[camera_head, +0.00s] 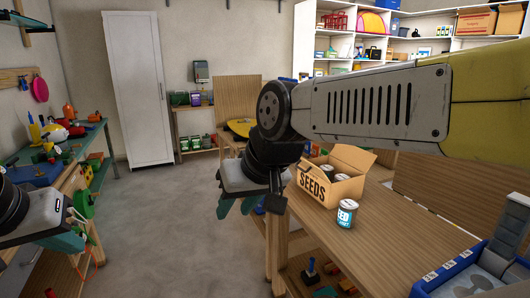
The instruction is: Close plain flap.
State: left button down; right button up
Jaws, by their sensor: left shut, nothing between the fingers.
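The cardboard seed box (345,190) stands on the wooden table, with "SEEDS" printed on its front left side. Its top is open, with cans inside. A plain flap (352,158) stands raised at the back, and another flap sticks out at the right. My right gripper (238,207) hangs left of the box, off the table edge, pointing down. Its teal fingers look apart and empty, and it does not touch the box. My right arm crosses above the box. My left gripper (70,243) is shut and empty at the left edge, far from the box.
A seed can (346,214) stands on the wooden table (385,245) in front of the box. A blue bin (465,275) is at the lower right. A cluttered workbench (98,140) is at the left. The floor between is clear.

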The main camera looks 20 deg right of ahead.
aim_at(359, 159)
jog(key=i+j+z, duration=0.1)
jog(key=i+z, duration=0.15)
jog(key=i, duration=0.25)
jog(key=i+j+z, duration=0.15)
jog(key=i+z, duration=0.15)
jog(key=i, duration=0.2)
jog(key=i+j+z, duration=0.25)
jog(key=i, duration=0.25)
jog(key=i+j+z, duration=0.1)
jog(key=z, duration=0.35)
jog(key=i+j+z, duration=0.2)
jog(key=z, duration=0.25)
jog(key=i+j+z, duration=0.2)
jog(key=z, duration=0.25)
jog(key=i+j+z, duration=0.1)
jog(key=j+z, duration=0.15)
jog(key=z, duration=0.2)
jog(key=i+j+z, duration=0.1)
jog(key=j+z, duration=0.2)
jog(key=z, duration=0.15)
jog(key=i+j+z, duration=0.15)
jog(key=j+z, duration=0.25)
jog(key=i+j+z, duration=0.1)
jog(key=z, duration=0.3)
jog(key=j+z, duration=0.4)
